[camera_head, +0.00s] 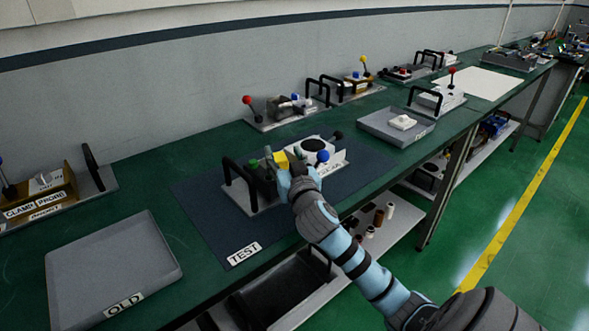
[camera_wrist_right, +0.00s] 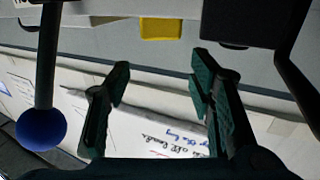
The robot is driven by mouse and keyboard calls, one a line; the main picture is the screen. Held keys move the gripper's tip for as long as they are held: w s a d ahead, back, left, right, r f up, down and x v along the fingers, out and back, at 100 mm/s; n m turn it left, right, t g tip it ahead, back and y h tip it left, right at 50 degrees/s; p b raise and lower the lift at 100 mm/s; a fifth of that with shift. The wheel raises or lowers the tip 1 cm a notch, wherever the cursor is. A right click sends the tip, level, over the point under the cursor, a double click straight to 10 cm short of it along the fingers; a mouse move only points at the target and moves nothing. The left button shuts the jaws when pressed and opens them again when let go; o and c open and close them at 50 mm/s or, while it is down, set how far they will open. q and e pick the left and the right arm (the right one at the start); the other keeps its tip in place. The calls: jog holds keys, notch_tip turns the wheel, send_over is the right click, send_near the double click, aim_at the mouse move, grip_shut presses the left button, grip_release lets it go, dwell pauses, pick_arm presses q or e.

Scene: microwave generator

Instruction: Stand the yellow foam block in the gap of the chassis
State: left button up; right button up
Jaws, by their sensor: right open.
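The yellow foam block (camera_head: 281,157) shows small in the head view, at the chassis and just behind my right gripper (camera_head: 284,170). In the right wrist view the block (camera_wrist_right: 160,29) lies beyond the open fingers (camera_wrist_right: 158,75), between a white part and a dark part. The fingers are apart from it, with nothing between them. The chassis (camera_head: 238,203) stands on the dark blue mat, with a black handle at left and a white labelled side at right. My arm hides part of it, and I cannot tell how the block sits in the gap. My left gripper is not in view.
A blue ball lever (camera_head: 323,156) stands beside my right gripper, also in the wrist view (camera_wrist_right: 42,128). A black handle (camera_wrist_right: 296,65) is on the other side. A grey tray marked OLD (camera_head: 110,265) and another tray (camera_head: 375,125) flank the mat (camera_head: 215,228), whose front is clear.

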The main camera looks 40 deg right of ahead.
jog(key=v, duration=0.9)
jog(key=shift+s, duration=0.2)
